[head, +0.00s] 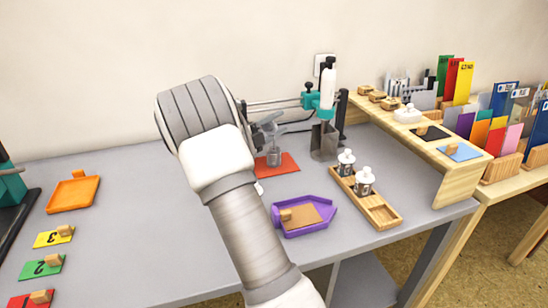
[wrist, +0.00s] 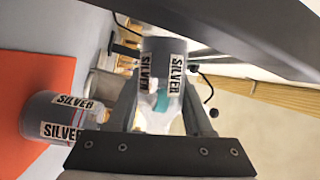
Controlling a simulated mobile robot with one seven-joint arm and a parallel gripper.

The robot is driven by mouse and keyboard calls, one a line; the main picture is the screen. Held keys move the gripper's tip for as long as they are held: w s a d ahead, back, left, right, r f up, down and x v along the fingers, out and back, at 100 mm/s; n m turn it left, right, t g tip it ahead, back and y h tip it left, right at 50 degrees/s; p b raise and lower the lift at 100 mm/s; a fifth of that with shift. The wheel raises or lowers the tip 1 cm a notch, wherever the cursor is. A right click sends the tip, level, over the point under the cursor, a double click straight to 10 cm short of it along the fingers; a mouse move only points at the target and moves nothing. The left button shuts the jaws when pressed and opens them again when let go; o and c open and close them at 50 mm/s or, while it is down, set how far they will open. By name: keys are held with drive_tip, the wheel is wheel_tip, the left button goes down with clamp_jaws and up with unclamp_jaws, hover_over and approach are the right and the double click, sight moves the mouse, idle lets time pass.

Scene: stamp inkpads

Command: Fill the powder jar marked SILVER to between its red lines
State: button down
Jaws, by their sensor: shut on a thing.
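The jar marked SILVER (wrist: 65,118) stands on the red mat; in the head view it is the small grey jar (head: 273,157). My gripper (wrist: 160,88) is shut on a grey container labelled SILVER (wrist: 163,62), with a pale see-through part between the fingers. In the head view, the held container (head: 270,127) is above the jar and looks tilted. My arm hides most of the gripper there.
The red mat (head: 285,165) lies on the grey table. To its right, a wooden tray (head: 383,214) holds two white-topped bottles (head: 346,162) and has an empty slot. A purple tray (head: 322,225) is in front. A teal-clamped stand (head: 318,100) is behind right.

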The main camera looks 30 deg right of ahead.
drive_tip(key=shift+r+n+y+p, duration=0.35)
drive_tip(key=shift+n+p, duration=0.25)
drive_tip(key=shift+p, duration=0.9)
drive_tip(key=p, duration=0.1)
drive_tip(key=n+p, duration=0.1)
drive_tip(key=p, duration=0.1)
drive_tip(key=shift+r+n+y, duration=0.25)
drive_tip(key=shift+r+n, duration=0.05)
drive_tip(key=shift+f+p, duration=0.1)
drive_tip(key=shift+p, duration=0.4)
drive_tip(key=shift+s+r+n+y+p, duration=0.1)
drive_tip(key=shift+r+n+y+p, duration=0.3)
drive_tip(key=shift+p, duration=0.55)
drive_tip(key=n+p, duration=0.1)
drive_tip(key=p, duration=0.2)
drive_tip(key=r+n+g+y+p, duration=0.1)
drive_tip(key=p, duration=0.3)
drive_tip(key=n+p, duration=0.2)
drive_tip(key=p, duration=0.2)
drive_tip(key=shift+s+a+r, duration=0.15)
drive_tip(key=shift+s+r, duration=0.2)
drive_tip(key=shift+s, duration=0.05)
drive_tip(key=shift+s+a+r+n+g+y+p, duration=0.15)
drive_tip(key=shift+s+n+g+y+p, duration=0.3)
drive_tip(key=shift+p, duration=1.3)
drive_tip(key=shift+s+r+n+g+y+p, duration=0.15)
drive_tip(key=shift+n+g+y+p, duration=0.25)
drive_tip(key=shift+n+p, duration=0.9)
drive_tip(key=shift+m+p, duration=0.35)
drive_tip(key=shift+p, duration=0.3)
